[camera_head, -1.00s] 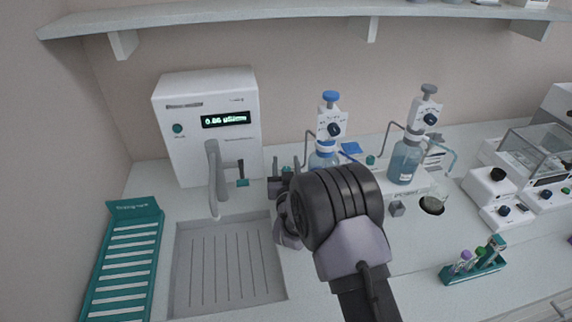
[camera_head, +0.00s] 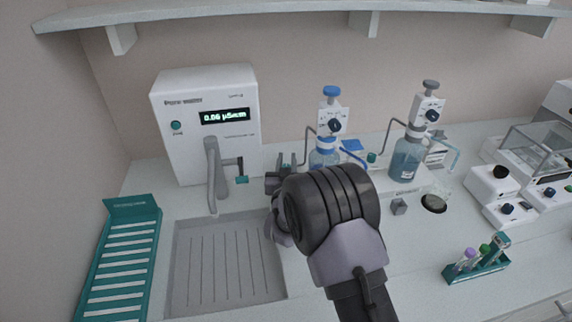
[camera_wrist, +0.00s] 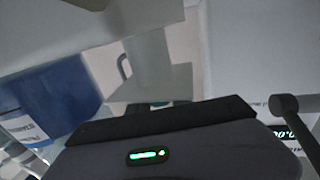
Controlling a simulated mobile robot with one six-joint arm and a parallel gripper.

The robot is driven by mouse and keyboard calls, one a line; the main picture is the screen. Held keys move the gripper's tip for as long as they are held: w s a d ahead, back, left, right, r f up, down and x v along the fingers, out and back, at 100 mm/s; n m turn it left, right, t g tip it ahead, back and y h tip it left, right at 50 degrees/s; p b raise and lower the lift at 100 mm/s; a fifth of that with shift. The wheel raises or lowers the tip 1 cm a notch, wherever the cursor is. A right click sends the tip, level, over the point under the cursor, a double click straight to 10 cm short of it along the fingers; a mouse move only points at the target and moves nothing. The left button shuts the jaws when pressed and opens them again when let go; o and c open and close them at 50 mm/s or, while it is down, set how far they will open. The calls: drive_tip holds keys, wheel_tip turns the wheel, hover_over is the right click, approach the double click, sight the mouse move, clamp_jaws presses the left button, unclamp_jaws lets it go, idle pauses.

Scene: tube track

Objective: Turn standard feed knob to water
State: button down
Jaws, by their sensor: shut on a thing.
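My gripper (camera_head: 279,184) is low over the bench, just right of the pure water unit's spout and at the back right corner of the sink. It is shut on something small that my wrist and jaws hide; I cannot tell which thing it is. A small teal part (camera_head: 287,163) shows just behind the jaws. Two dispenser bottles carry dark round knobs: one knob (camera_head: 334,125) under a blue cap, one knob (camera_head: 432,115) under a grey cap. I cannot read which is the standard feed. In the wrist view the dark gripper body (camera_wrist: 160,140) fills the lower part.
The pure water unit (camera_head: 180,150) has a lit display, a grey spout (camera_head: 212,180) and a teal-tipped lever (camera_head: 241,179). The sink (camera_head: 183,285) lies in front. A teal rack (camera_head: 110,285) stands left, a tube rack (camera_head: 478,270) right. A shelf (camera_head: 250,17) runs overhead.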

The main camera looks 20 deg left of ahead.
drive_tip(key=m+h+b, duration=0.2)
drive_tip(key=h, duration=0.1)
drive_tip(key=m+h+b, duration=0.1)
drive_tip(key=shift+d+f+h+b, duration=0.2)
drive_tip(key=shift+d+h+b, duration=0.1)
drive_tip(key=shift+b, duration=0.1)
drive_tip(key=shift+d+r+m+g+h+b, duration=0.15)
drive_tip(key=shift+m+h+b, duration=0.1)
drive_tip(key=shift+m+h, duration=0.45)
drive_tip(key=shift+d+m+g+h+b, duration=0.15)
drive_tip(key=shift+m+h+b, duration=0.25)
drive_tip(key=shift+h, duration=0.65)
drive_tip(key=shift+d+r+m+h+b, duration=0.1)
drive_tip(key=shift+d+m+h+b, duration=0.05)
drive_tip(key=shift+m+h, duration=0.6)
drive_tip(key=shift+h, duration=0.3)
drive_tip(key=c, duration=1.2)
unclamp_jaws()
